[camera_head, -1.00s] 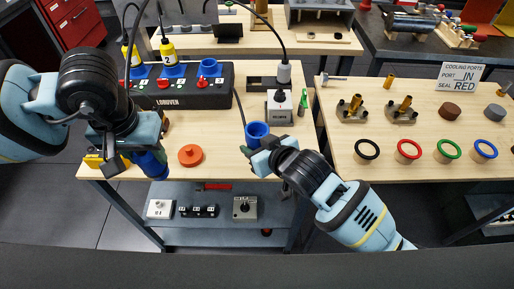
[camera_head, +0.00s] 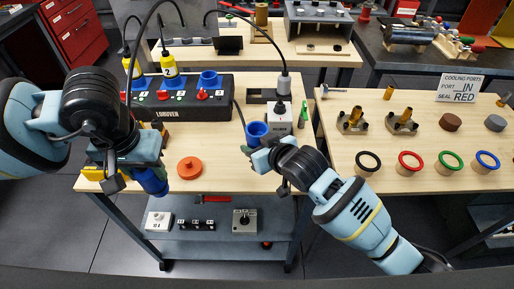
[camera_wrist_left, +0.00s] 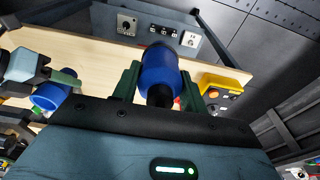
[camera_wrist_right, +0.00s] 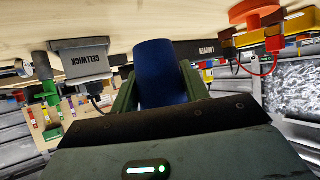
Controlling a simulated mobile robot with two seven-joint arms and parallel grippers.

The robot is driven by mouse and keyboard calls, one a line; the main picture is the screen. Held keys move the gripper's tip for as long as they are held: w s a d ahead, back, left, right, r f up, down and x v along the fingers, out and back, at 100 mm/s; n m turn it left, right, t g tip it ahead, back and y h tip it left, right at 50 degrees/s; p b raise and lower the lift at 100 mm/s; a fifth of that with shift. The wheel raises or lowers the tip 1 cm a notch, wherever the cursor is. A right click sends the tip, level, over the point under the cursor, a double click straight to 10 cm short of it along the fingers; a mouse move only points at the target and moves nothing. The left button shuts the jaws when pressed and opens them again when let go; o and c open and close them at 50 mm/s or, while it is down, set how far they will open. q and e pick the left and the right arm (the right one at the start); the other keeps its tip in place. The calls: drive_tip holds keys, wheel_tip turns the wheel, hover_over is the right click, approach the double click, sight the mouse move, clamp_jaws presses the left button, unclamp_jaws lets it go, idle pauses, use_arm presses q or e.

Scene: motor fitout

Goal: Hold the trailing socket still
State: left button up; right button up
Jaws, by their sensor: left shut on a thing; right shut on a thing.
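My right gripper (camera_head: 262,152) is shut on a blue cylindrical connector with an open top (camera_head: 257,129), which looks like the trailing socket. It holds it above the bench's front edge, just in front of the white-topped box. The connector fills the jaws in the right wrist view (camera_wrist_right: 160,70). My left gripper (camera_head: 140,165) is shut on another blue connector (camera_head: 152,182), held at the bench's front left. It points away from the palm in the left wrist view (camera_wrist_left: 158,72).
An orange round piece (camera_head: 190,168) lies on the bench between the grippers. A black panel with blue sockets (camera_head: 190,104) stands behind, with yellow plugs in it. A grey-white box (camera_head: 279,122) has a plug and cable on top. Coloured rings (camera_head: 410,160) stand on the right bench.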

sight(152, 184)
use_arm(q)
drive_tip(key=shift+f, duration=0.4)
use_arm(e)
drive_tip(key=shift+w+r, duration=0.1)
drive_tip(key=shift+w, duration=1.1)
use_arm(q)
drive_tip(key=shift+f, duration=0.15)
use_arm(e)
drive_tip(key=shift+f, duration=0.25)
use_arm(q)
drive_tip(key=shift+f+b, duration=0.25)
drive_tip(key=shift+b, duration=0.05)
use_arm(e)
drive_tip(key=shift+f, duration=0.35)
